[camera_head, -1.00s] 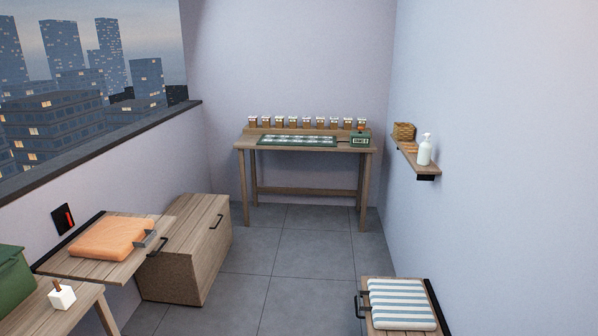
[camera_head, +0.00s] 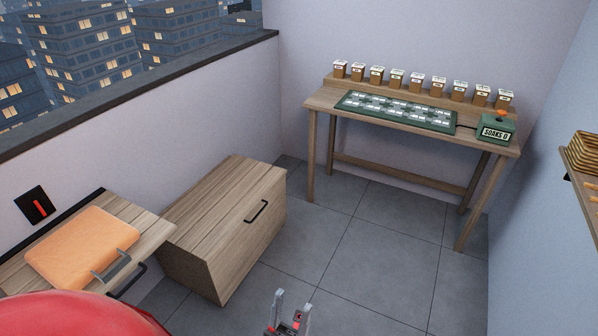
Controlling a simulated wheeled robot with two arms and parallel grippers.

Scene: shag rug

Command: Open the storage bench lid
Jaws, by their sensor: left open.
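The storage bench (camera_head: 195,265) is a wooden box on the floor against the left wall. Its plank lid (camera_head: 215,195) lies flat and looks closed. A black bar handle (camera_head: 256,211) sits on the bench's front side, towards the room. My left gripper (camera_head: 292,302) is at the bottom edge of the head view, with its two fingers apart and nothing between them. It is in front of the bench, below the handle in the picture and apart from it. My right gripper is not in view.
A fold-down wooden shelf with an orange cushion (camera_head: 82,248) and a black handle stands left of the bench. A desk (camera_head: 325,98) with a green mat, small boxes and a green device is at the back right. The tiled floor (camera_head: 370,265) between is clear.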

